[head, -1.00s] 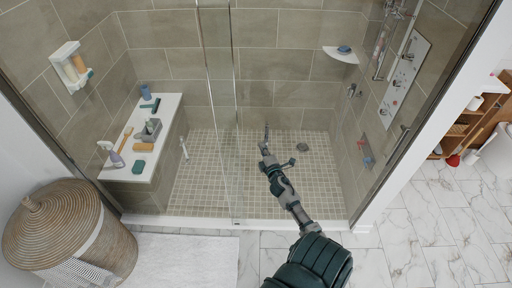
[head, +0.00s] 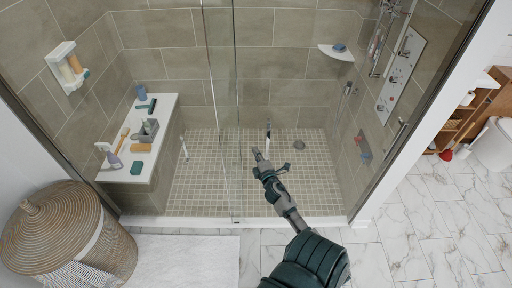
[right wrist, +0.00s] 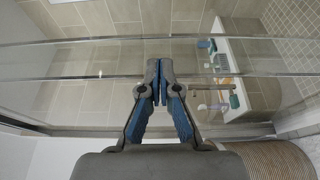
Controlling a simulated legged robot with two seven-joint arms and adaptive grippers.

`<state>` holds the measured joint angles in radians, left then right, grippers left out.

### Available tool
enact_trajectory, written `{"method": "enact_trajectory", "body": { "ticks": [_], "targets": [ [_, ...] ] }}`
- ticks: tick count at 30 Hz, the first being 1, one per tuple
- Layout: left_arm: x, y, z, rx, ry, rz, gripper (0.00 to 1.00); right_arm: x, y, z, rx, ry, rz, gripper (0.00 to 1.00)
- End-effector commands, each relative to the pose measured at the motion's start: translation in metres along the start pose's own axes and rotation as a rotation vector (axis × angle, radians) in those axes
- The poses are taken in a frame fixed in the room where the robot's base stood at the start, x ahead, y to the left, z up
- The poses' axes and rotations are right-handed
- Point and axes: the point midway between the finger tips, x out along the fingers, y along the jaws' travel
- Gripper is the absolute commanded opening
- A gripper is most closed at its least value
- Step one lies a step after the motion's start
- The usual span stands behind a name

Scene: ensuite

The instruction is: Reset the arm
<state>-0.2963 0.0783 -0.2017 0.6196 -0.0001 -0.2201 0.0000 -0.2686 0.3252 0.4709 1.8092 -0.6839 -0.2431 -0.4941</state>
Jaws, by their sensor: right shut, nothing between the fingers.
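My right arm reaches up from the bottom of the head view toward the shower opening. Its gripper (head: 256,152) is at the doorway, over the tiled shower floor (head: 210,190). In the right wrist view the fingers of this gripper (right wrist: 159,70) are together at the tips, with nothing between them. A glass door edge and metal rails (right wrist: 80,42) lie beyond the fingers there. My left gripper is not in view.
A white bench (head: 166,122) with bottles, a caddy and brushes stands at the shower's left. A woven basket (head: 60,225) and white mat (head: 190,260) are in front. A wooden shelf (head: 460,125) stands at right.

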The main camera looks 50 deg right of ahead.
Motion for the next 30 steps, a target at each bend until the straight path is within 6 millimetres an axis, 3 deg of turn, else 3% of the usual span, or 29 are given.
{"method": "enact_trajectory", "body": {
  "ticks": [3,9,18,21,23,26,30],
  "targets": [
    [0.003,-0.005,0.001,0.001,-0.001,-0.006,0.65,-0.024,-0.004,0.004,0.002,-0.001,-0.005,0.00],
    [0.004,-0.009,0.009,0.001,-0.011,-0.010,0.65,-0.046,-0.006,0.006,0.005,0.000,-0.007,0.00],
    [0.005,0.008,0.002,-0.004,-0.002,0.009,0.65,-0.055,-0.001,0.000,-0.002,0.000,-0.002,0.00],
    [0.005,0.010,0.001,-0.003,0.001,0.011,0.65,-0.056,-0.010,-0.004,0.012,0.001,-0.022,0.00],
    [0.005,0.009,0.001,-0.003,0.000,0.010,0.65,-0.057,-0.029,-0.008,0.040,0.004,-0.060,0.00],
    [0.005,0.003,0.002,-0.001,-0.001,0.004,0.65,-0.063,-0.087,-0.016,0.121,0.008,-0.172,0.00],
    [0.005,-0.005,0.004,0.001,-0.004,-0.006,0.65,-0.091,-0.199,-0.037,0.280,-0.002,-0.398,0.00]
  ]
}}
